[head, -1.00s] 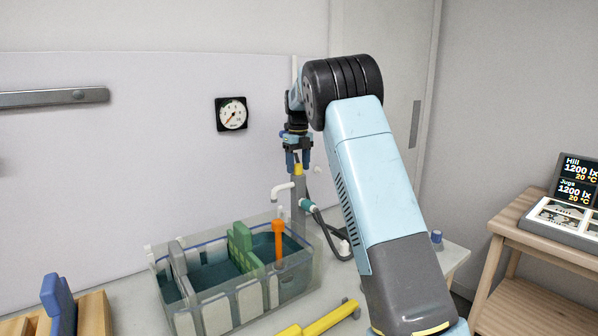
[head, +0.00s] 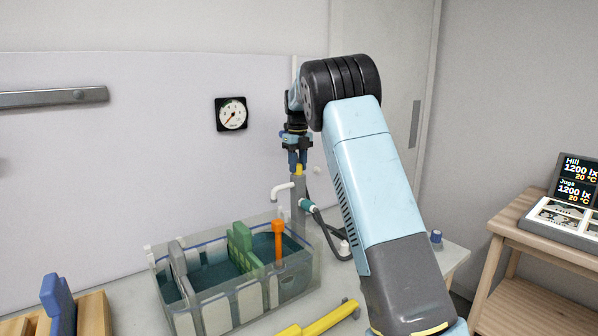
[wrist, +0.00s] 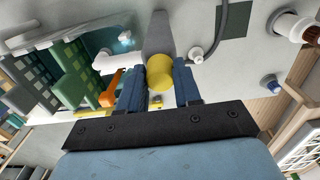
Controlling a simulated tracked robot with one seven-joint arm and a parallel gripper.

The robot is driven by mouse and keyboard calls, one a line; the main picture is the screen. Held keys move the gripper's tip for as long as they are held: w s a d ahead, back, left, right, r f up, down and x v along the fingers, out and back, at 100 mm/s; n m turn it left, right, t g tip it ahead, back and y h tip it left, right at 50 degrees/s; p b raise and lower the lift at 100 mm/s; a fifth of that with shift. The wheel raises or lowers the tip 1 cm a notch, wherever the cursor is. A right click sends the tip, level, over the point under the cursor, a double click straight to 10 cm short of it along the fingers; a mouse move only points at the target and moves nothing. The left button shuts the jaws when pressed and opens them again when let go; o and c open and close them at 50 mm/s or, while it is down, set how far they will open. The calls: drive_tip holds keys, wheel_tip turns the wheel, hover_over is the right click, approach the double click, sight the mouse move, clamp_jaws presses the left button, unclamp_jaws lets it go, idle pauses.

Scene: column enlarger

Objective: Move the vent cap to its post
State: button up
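A yellow cap (head: 298,169), which I take for the vent cap, sits at the top of an upright grey column (head: 298,203) behind the tank. In the wrist view the yellow cap (wrist: 160,72) is between my two blue fingers, with the grey column (wrist: 157,35) running away behind it. My gripper (head: 298,163) points down, its fingers on either side of the cap and seemingly touching it. I cannot tell whether the cap is apart from the column. A short white post (head: 344,247) stands right of the column; it also shows in the wrist view (wrist: 195,55).
A clear tank (head: 240,285) with green and grey racks and an orange-topped stick (head: 278,240) stands in front of the column. A white spout (head: 283,190) and a dark hose (head: 328,235) are beside it. A yellow tool (head: 320,320) and a blue knob (head: 436,237) are on the bench.

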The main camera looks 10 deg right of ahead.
clamp_jaws()
drive_tip(key=shift+r, duration=0.45)
idle(0.7)
drive_tip(key=shift+r, duration=2.3)
